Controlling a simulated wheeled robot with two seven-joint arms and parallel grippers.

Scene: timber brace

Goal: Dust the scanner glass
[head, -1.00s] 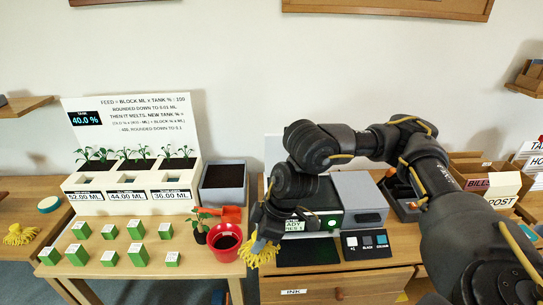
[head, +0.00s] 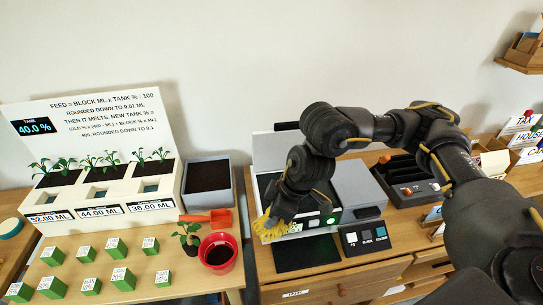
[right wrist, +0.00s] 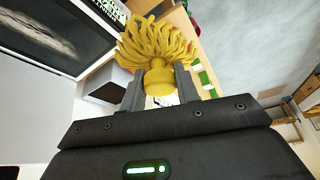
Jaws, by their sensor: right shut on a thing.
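My right gripper (head: 277,212) points down, shut on a yellow duster (head: 271,228) with shaggy strands. The duster is at the front left of the printer-scanner (head: 362,187), near its front panel; I cannot tell whether it touches. The scanner's pale lid (head: 272,150) stands raised at the back. The dark scanner glass (head: 266,182) shows partly, with my right arm covering much of it. In the right wrist view the duster (right wrist: 157,45) sits between both fingers, and the dark glass (right wrist: 55,28) is at upper left, beside the strands. My left gripper is not in view.
Left of the scanner are a red pot (head: 219,266), a small plant (head: 188,238), an orange trowel (head: 207,218) and a grey soil bin (head: 208,178). Several green-sided blocks (head: 123,279) lie farther left. A dark tray (head: 407,181) stands right of the scanner.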

